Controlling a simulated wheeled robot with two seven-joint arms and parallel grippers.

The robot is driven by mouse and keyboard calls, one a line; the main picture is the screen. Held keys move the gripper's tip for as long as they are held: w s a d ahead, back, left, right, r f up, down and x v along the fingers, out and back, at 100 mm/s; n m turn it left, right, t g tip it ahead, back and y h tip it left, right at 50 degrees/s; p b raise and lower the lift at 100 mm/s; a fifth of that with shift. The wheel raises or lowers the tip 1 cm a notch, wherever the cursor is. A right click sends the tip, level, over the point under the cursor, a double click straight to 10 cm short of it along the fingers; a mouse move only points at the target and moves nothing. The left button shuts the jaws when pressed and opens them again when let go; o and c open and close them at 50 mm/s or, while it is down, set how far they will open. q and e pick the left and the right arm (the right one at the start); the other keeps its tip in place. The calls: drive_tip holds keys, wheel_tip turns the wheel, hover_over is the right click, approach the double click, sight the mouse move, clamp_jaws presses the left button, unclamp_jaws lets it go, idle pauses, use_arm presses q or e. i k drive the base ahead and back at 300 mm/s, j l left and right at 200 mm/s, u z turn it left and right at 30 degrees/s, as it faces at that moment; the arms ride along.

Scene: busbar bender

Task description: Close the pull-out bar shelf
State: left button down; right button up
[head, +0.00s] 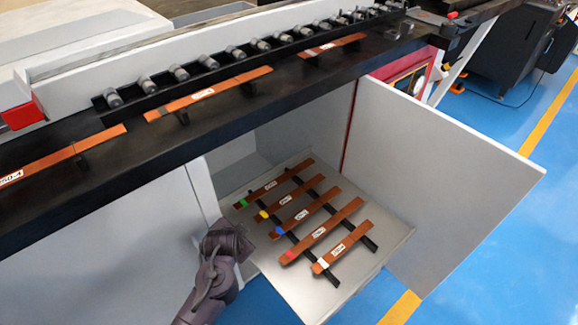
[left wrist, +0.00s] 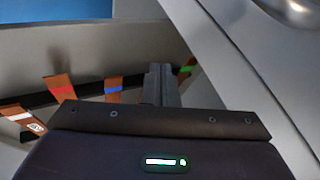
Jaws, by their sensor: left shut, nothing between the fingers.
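The pull-out bar shelf (head: 386,262) is a grey metal plate extended from the open cabinet under the black bench. Several copper bars (head: 322,230) with coloured end marks and labels lie across two black rails on it. My left gripper is at the shelf's left side in the head view, beside the cabinet's left front panel; its fingers are hidden there by my wrist. In the left wrist view its fingers (left wrist: 160,72) are shut and empty, with bar ends behind them. I cannot tell whether they touch the shelf. My right gripper is not in view.
A white cabinet door (head: 440,185) stands open to the right of the shelf. More copper bars (head: 210,93) rest on the black bench top (head: 80,170) above. The blue floor (head: 470,285) is clear at the right, with a yellow line.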

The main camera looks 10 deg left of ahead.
sight(314, 299)
drive_tip(key=i+l, duration=0.25)
drive_tip(key=i, duration=0.25)
drive_tip(key=i+l, duration=0.2)
drive_tip(key=i, duration=0.25)
